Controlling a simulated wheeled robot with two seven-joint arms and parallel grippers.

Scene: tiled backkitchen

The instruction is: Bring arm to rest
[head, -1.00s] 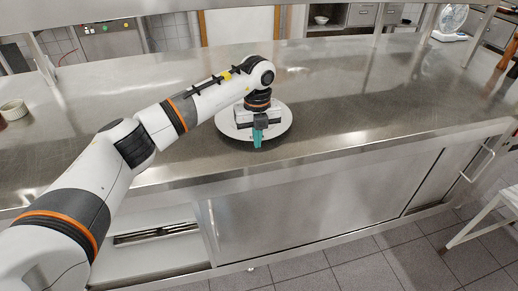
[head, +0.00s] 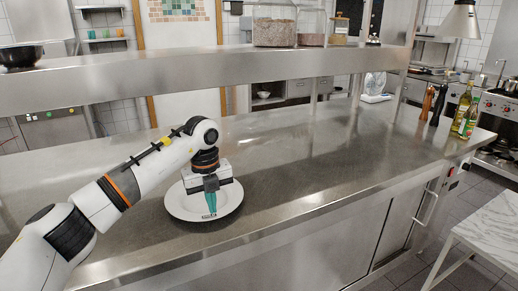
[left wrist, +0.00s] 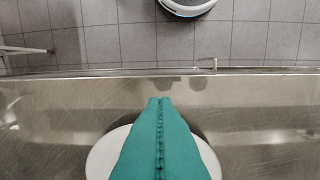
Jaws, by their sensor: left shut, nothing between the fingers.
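My left gripper (head: 210,204) comes in from the left in the head view. In the left wrist view the closed teal fingers (left wrist: 160,102) cover the middle of the plate (left wrist: 103,155). Whether the fingertips touch the plate I cannot tell. My right gripper is not in view.
A steel shelf (head: 240,68) with glass jars (head: 274,24) runs above the counter. Bottles (head: 464,112) stand at the counter's right end. A white-topped table (head: 490,232) stands at the lower right. The counter right of the plate is clear.

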